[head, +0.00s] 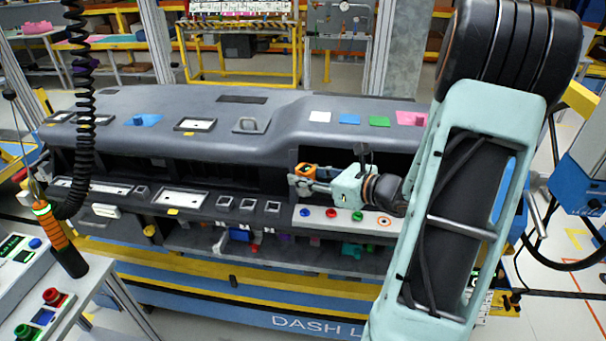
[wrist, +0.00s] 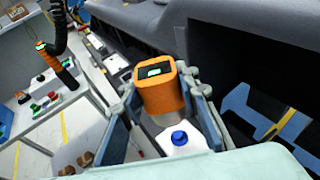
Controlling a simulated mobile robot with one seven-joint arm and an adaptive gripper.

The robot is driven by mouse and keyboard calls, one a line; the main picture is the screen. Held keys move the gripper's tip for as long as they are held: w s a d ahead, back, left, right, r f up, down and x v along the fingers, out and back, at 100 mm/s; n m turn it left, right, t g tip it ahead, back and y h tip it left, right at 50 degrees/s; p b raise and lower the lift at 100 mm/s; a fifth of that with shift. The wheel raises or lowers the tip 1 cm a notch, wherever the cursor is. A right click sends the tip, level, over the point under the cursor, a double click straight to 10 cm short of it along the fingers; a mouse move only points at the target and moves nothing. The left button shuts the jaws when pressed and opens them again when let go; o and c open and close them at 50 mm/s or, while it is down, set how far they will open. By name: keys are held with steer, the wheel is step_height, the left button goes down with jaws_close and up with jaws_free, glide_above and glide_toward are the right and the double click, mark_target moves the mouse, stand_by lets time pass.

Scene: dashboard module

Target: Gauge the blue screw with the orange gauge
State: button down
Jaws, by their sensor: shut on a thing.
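My gripper (head: 304,181) reaches left in front of the dashboard and is shut on the orange gauge (head: 307,170). In the wrist view the gauge (wrist: 162,88) sits between the two fingers, with a dark display and a green readout on its end. The blue screw (head: 304,212) stands on the pale panel (head: 322,224), below the gripper and apart from the gauge.
A red screw (head: 331,214) and a green screw (head: 357,216) stand on the same panel, right of the blue one. The dashboard's overhanging top (head: 275,128) is above and behind the gripper. A control console (head: 50,300) stands at the left.

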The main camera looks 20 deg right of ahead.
mark_target(305, 210)
steer(key=shift+f+b, duration=3.75)
steer(key=shift+f, duration=0.05)
steer(key=shift+f, duration=0.2)
steer(key=c, duration=1.4)
jaws_free()
